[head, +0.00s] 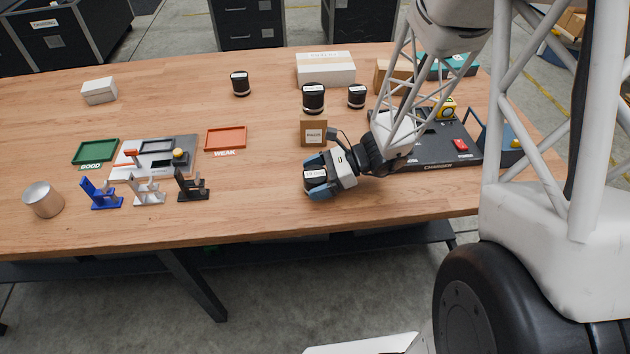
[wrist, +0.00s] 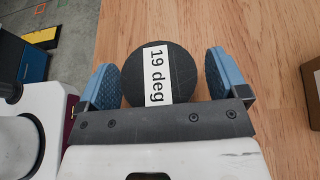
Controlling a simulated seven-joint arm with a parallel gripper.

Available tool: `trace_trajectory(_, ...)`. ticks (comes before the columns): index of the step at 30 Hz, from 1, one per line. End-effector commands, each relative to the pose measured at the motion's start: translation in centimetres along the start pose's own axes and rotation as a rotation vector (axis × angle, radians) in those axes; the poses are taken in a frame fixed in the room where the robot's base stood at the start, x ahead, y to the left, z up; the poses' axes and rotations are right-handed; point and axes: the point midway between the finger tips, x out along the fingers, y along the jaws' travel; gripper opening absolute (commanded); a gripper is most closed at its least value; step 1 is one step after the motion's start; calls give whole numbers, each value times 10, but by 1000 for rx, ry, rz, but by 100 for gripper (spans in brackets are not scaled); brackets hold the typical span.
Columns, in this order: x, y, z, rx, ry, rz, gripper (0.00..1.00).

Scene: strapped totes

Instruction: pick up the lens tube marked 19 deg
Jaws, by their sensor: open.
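The lens tube marked 19 deg (wrist: 172,72) is a dark round piece with a white label across its top. In the wrist view it stands between my gripper's (wrist: 164,82) two blue fingers, with a gap on each side. In the head view the same tube (head: 311,178) shows partly behind my gripper (head: 320,178) near the table's front edge. My gripper is open around it. Three other dark lens tubes stand further back: one (head: 240,84) at the left, one (head: 313,98) in the middle and one (head: 356,96) to its right. Their labels are too small to read.
A small brown box (head: 313,132) stands just behind my gripper. A green tray (head: 96,152), a red tray (head: 226,138) and blue, white and black stands (head: 192,187) lie to the left. A black board (head: 437,148) lies at right.

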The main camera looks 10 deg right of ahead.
Motion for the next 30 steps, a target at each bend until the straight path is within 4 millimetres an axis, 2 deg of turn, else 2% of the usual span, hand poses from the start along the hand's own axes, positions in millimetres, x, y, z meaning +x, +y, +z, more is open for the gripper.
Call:
trace_trajectory(2,0,0,0,0,0,0,92)
trace_trajectory(12,0,0,0,0,0,0,41)
trace_trajectory(15,0,0,0,0,0,0,30)
trace_trajectory(30,-3,0,8,-2,0,-1,30)
